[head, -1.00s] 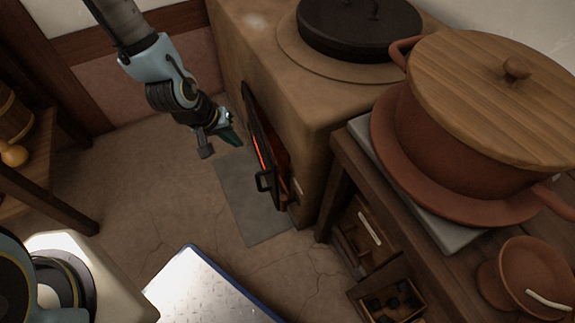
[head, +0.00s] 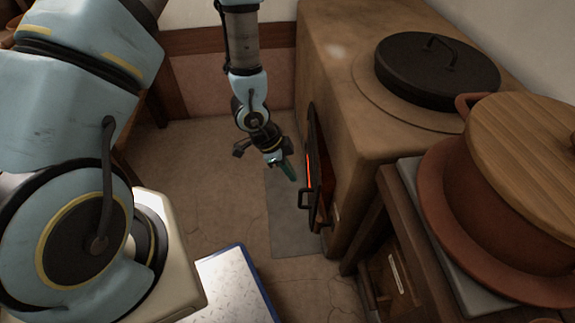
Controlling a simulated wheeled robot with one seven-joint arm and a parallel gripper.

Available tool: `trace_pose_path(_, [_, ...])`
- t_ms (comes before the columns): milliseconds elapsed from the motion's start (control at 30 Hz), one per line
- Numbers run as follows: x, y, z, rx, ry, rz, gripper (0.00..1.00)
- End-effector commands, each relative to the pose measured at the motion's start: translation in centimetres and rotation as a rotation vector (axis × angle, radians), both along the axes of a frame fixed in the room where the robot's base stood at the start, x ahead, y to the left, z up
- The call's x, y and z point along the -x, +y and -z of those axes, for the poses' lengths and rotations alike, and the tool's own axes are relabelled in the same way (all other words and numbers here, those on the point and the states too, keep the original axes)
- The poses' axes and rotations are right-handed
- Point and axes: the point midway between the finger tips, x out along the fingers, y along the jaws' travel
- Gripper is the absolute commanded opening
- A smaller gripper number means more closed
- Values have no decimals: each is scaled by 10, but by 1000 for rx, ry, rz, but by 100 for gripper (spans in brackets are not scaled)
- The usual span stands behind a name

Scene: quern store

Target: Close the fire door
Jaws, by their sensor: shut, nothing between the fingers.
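The fire door (head: 313,165) is a dark metal door on the side of the brown clay stove (head: 350,120). It stands ajar, with an orange-red glow showing at it. Its black handle (head: 304,199) sticks out to the left near the lower edge. My gripper (head: 291,174) hangs just left of the door, pointing down and to the right. Its fingers are shut and empty. It appears apart from the door, though the exact gap is hard to tell. The inside of the stove is mostly hidden.
A black lidded pan (head: 435,72) sits on the stove top. A large clay pot (head: 490,190) with a wooden lid stands on a wooden table at the right. A grey slab (head: 292,225) lies on the floor by the door. Open floor (head: 200,180) lies to the left.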

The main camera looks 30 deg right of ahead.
Motion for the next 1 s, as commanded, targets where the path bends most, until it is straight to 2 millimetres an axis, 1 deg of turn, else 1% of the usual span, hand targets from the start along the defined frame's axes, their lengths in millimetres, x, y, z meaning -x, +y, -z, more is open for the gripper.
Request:
trace_pose_path(33, [3,-3,13,-3,1,4,0])
trace_pose_path(167, [7,-12,36,-1,1,3,0])
trace_pose_path(300, [17,-31,34,2,-2,4,0])
trace_pose_path(500, [24,-46,34,1,-1,1,0])
trace_pose_path(900, [25,-48,34,0,0,-1,0])
trace_pose_path(1000, [29,-54,34,0,0,1,0])
